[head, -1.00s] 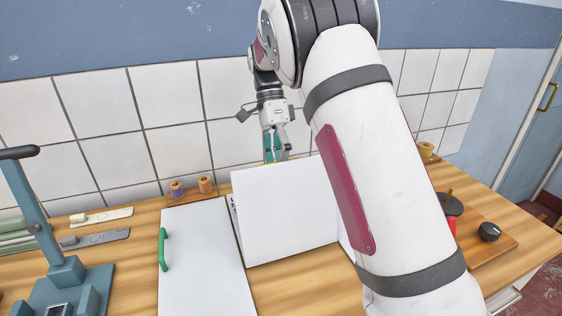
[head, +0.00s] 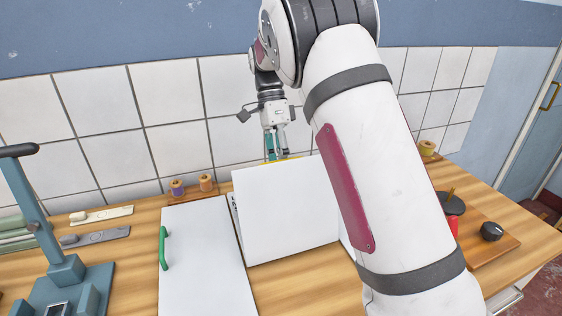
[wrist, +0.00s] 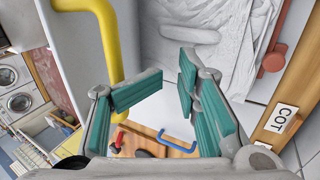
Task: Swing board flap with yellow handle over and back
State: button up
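The white board flap (head: 287,212) stands raised and tilted on the worktop in the head view. A thin strip of its yellow handle (head: 287,159) shows at its top edge. In the wrist view the yellow handle (wrist: 108,38) is large at the upper left, and its lower end runs beside the left finger. My gripper (wrist: 172,72) has its teal fingers apart with nothing held between them. In the head view my gripper (head: 276,152) is just behind the flap's top edge, by the handle. Its fingertips are partly hidden there.
A flat white board (head: 205,260) with a green handle (head: 163,248) lies left of the flap. A blue press (head: 60,255) stands at the far left. Thread spools (head: 206,182) sit by the tiled wall. A black knob (head: 491,231) is at right. My arm hides the flap's right side.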

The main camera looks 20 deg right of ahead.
jog(key=shift+r, duration=0.1)
jog(key=v, duration=0.7)
jog(key=shift+r, duration=0.15)
dwell(0.4)
